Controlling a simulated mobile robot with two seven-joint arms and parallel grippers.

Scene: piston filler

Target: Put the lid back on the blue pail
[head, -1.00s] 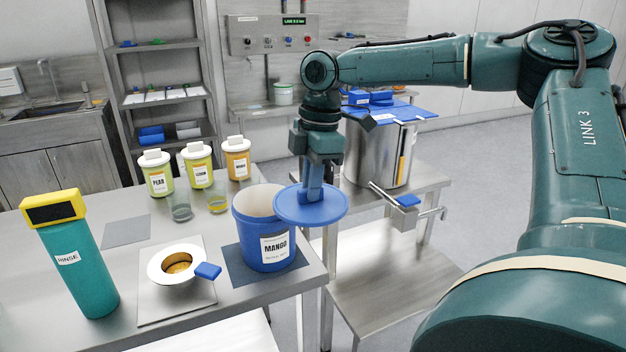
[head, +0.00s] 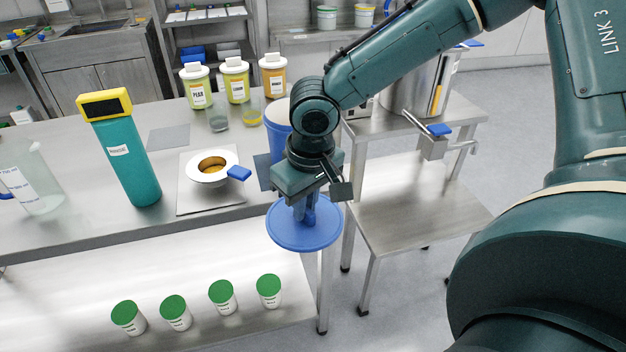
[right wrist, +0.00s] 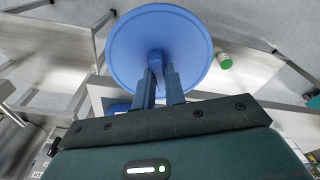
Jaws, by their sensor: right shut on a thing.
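The blue pail (head: 277,127) stands on the steel table near its right end, mostly hidden behind my right gripper and wrist. Only part of its blue wall and pale inside shows. My right gripper (head: 305,212) is shut on the round blue lid (head: 288,236). It holds the lid roughly level in the air, in front of the table's edge and apart from the pail. In the right wrist view, the fingers (right wrist: 158,80) grip the knob at the middle of the lid (right wrist: 180,35). My left gripper is not in view.
A white funnel-like ring (head: 212,168) with a blue tab sits on a plate left of the pail. A teal rinse bottle (head: 130,165) stands further left. Several green-capped cups (head: 221,297) stand on the lower shelf. A steel hopper's side stand (head: 400,200) is at the right.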

